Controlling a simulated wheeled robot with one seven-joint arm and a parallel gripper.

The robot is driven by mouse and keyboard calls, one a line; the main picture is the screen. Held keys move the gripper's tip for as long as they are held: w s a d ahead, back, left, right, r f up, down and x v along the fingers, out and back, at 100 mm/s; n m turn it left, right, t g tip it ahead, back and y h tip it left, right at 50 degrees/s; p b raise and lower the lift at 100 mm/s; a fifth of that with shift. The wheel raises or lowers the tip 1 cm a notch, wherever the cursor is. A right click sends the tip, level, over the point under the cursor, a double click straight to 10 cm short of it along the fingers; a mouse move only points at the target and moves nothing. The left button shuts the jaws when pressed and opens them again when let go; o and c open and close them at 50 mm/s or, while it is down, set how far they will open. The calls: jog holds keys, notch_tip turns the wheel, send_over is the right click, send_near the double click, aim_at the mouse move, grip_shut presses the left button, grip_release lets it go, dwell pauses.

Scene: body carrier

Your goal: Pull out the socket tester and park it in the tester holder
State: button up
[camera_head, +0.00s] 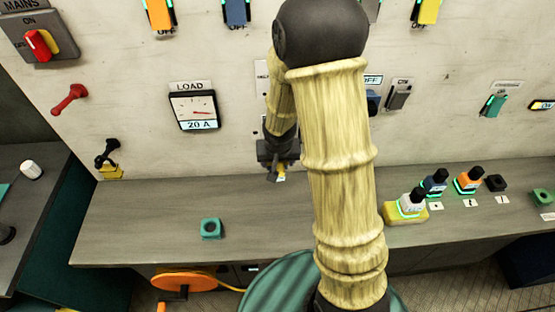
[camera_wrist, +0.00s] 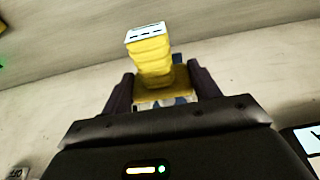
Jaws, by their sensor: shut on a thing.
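My gripper (camera_head: 278,166) is near the wall panel, above the back of the grey counter. In the wrist view my gripper (camera_wrist: 163,90) is shut on a yellow ribbed piece with a white slotted end face, which looks like the socket tester (camera_wrist: 152,58). Its slotted end points away from the jaws and looks clear of the panel. In the head view only a small pale and yellow bit of the tester (camera_head: 281,178) shows below the jaws. A teal square block with a round hole (camera_head: 211,228) stands on the counter; I cannot tell whether it is the tester holder.
The panel carries a load meter (camera_head: 194,110), a red handle (camera_head: 70,98) and switches. The counter (camera_head: 150,215) left of my arm is mostly clear.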

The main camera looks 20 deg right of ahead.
jog(key=s+a+b, duration=0.1)
jog(key=s+b, duration=0.3)
jog(key=s, duration=0.2)
jog(key=shift+f, duration=0.35)
dwell(0.5)
jog(key=shift+s+a, duration=0.1)
jog(key=s+a+r+b, duration=0.1)
jog(key=s+r+b, duration=0.4)
jog(key=s, duration=0.3)
jog(key=shift+s+a, duration=0.35)
dwell(0.9)
dwell(0.3)
